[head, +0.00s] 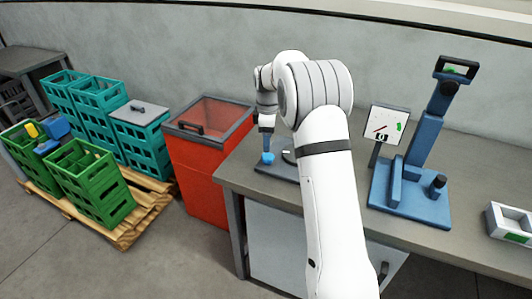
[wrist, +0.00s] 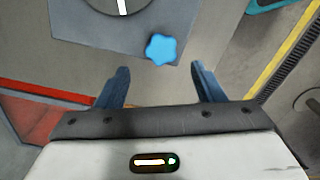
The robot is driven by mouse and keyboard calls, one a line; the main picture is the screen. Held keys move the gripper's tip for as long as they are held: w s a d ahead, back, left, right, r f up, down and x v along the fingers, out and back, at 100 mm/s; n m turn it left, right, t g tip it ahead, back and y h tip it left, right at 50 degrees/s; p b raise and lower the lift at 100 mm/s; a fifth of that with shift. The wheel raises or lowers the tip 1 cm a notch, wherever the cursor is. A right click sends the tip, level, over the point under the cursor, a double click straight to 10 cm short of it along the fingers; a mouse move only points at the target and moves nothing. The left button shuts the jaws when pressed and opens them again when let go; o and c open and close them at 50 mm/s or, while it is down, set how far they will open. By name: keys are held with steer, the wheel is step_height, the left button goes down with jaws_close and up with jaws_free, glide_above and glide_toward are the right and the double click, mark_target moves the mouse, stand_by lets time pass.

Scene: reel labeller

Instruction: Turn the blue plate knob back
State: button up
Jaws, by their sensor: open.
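The blue knob (wrist: 161,49), star-shaped, sits near the corner of a grey-blue plate (wrist: 90,32) in the wrist view. In the head view the knob (head: 268,158) shows at the left end of the bench, just below my gripper (head: 266,130). In the wrist view my gripper (wrist: 158,85) is open and empty, its two fingers apart. The knob lies beyond the fingertips, roughly centred between them, and no contact shows. A dark round dial with a white mark (wrist: 122,6) is on the same plate, cut off by the frame's top. My arm hides part of the plate in the head view.
A blue stand (head: 415,190) and a small sign panel (head: 387,124) stand on the bench (head: 475,240) to the right. A pale tray (head: 510,223) is at the far right. A red bin (head: 203,155) stands left of the bench, with teal crates (head: 140,138) and green crates (head: 95,190) beyond.

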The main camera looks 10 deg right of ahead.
mark_target(267, 156)
step_height(267, 156, down, 6)
steer(key=shift+f, duration=0.2)
